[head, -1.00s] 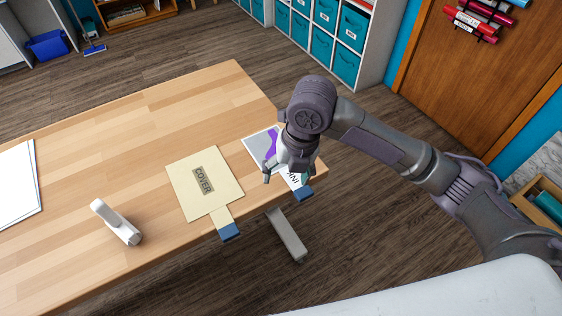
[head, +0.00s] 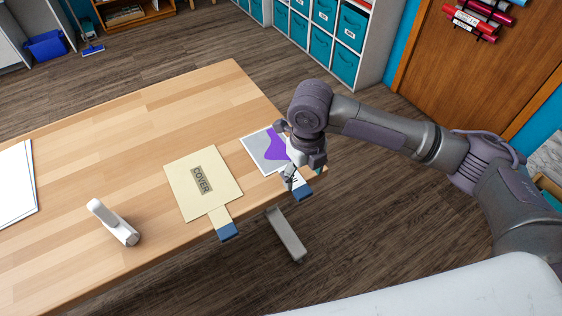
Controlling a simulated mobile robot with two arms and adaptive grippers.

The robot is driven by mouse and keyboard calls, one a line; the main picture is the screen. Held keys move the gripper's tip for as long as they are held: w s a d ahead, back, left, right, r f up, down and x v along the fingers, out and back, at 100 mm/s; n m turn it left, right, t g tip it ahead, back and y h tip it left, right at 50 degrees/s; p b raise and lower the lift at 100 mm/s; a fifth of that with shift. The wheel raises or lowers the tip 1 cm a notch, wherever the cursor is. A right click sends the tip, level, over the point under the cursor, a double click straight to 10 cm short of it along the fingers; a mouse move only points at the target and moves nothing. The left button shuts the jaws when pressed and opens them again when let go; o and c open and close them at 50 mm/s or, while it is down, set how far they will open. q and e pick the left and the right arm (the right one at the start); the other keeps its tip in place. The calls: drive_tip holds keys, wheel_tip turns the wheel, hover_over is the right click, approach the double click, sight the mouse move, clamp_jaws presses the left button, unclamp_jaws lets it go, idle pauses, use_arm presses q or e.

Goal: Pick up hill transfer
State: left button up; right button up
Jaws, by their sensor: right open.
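The hill transfer looks to be the grey sheet with a purple hill shape (head: 263,150) at the table's right corner. A white strip with partly hidden lettering and a blue end tab (head: 303,193) extends from it past the table's front edge. My right gripper (head: 291,180) is open, pointing down over the strip near the blue tab. The gripper hides part of the sheet and strip; I cannot tell whether it touches them. My left gripper is not in view.
A cream sheet marked COVER (head: 190,180) with a blue tab lies left of the transfer on the wooden table (head: 120,130). A white handheld tool (head: 115,222) and white sheets (head: 15,185) lie further left. Teal bins (head: 320,45) stand behind.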

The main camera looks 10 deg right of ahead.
sight(302, 189)
wheel_tip(302, 189, down, 5)
drive_tip(key=shift+s, duration=0.1)
drive_tip(key=c, duration=1)
drive_tip(key=shift+c, duration=0.2)
drive_tip(key=shift+r, duration=0.15)
drive_tip(key=shift+r, duration=0.6)
wheel_tip(302, 189, up, 3)
drive_tip(key=shift+a+f, duration=0.1)
drive_tip(key=shift+f, duration=0.1)
drive_tip(key=s+d+r, duration=0.7)
drive_tip(key=s, duration=0.2)
drive_tip(key=shift+d, duration=0.3)
